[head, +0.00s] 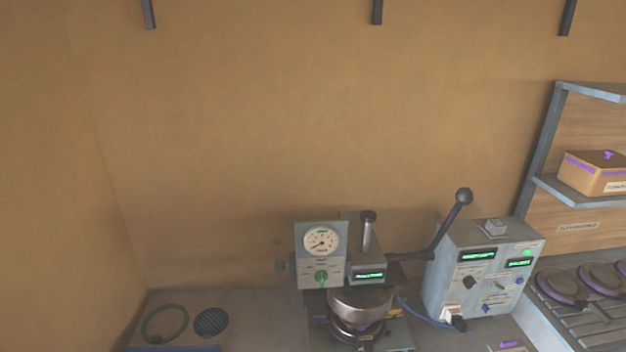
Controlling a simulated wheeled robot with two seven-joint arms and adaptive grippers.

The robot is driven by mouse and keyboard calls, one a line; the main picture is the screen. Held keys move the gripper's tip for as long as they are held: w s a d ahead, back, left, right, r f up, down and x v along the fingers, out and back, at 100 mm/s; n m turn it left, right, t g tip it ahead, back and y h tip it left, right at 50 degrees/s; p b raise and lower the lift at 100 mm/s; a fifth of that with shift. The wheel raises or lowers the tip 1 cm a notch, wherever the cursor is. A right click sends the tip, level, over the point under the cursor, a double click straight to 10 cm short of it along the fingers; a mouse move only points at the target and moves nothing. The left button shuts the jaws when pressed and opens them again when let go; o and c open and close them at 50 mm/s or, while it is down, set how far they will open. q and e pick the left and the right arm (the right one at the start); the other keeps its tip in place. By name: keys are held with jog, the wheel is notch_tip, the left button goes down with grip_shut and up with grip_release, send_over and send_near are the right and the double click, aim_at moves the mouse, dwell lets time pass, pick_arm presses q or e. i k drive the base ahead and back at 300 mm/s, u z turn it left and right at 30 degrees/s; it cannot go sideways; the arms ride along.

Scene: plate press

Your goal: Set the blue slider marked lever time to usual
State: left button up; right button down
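A pale blue-grey control box (440,270) stands on the bench right of the press. Its front has green-lit displays (478,255), a dark diamond-shaped knob (469,282), a green light (527,252) and small blue controls, one low on the front (487,309) and one near the right edge (520,281). The labels are too small to read, so I cannot tell which blue control is the lever time slider or where it is set. Neither of my grippers is in view.
The press (361,299) has a long lever with a black ball (463,196) rising beside the box. A gauge panel (321,256) stands left of it. A blue cable (425,318) runs to a plug at the box. Round plates (562,287) and a shelf (570,190) are at right.

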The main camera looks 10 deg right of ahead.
aim_at(485, 308)
jog(key=z, duration=1.4)
